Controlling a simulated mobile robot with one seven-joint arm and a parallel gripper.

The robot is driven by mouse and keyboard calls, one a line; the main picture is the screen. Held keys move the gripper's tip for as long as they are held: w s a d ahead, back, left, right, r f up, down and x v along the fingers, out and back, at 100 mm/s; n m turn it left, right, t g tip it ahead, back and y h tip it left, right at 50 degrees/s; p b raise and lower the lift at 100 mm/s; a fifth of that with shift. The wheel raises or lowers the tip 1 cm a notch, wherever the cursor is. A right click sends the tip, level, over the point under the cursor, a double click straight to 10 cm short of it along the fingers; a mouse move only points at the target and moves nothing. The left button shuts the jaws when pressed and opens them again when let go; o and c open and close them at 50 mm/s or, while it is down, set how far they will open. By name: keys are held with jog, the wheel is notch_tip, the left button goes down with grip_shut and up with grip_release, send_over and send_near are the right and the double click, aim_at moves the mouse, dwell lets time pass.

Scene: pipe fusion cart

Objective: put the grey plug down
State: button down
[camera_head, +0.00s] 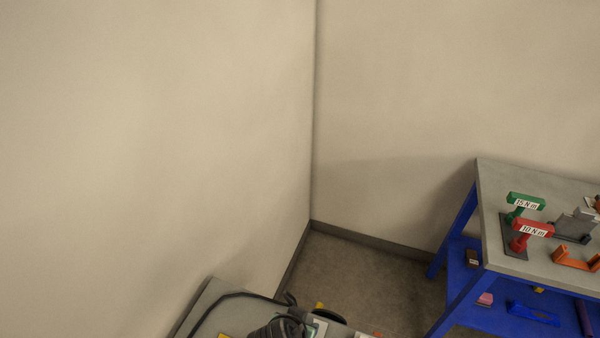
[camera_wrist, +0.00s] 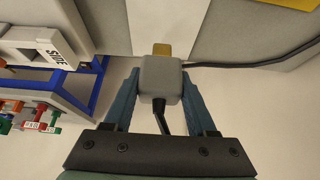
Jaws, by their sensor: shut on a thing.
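The grey plug (camera_wrist: 160,76) is a rounded block with a black cable (camera_wrist: 162,118) running from its near end. It sits between the two blue-grey fingers of my gripper (camera_wrist: 160,88) in the wrist view, and the fingers are shut on it. A small yellow piece (camera_wrist: 161,49) shows just beyond the plug's far end; I cannot tell whether it is part of the plug or touches it. I cannot make out the plug in the head view.
A grey worktop (camera_head: 210,308) with a dark cable lies at the bottom of the head view, against the wall. A blue-framed bench (camera_head: 455,225) at right holds green (camera_head: 525,201) and red (camera_head: 533,228) torque tools and an orange bracket (camera_head: 575,259). Bare floor lies between.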

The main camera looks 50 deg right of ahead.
jog(key=shift+f, duration=1.5)
jog(key=shift+f, duration=0.15)
jog(key=shift+c, duration=1)
grip_release()
jog(key=shift+r, duration=0.3)
jog(key=v, duration=1.1)
jog(key=shift+a+r, duration=0.25)
jog(key=shift+r, duration=0.1)
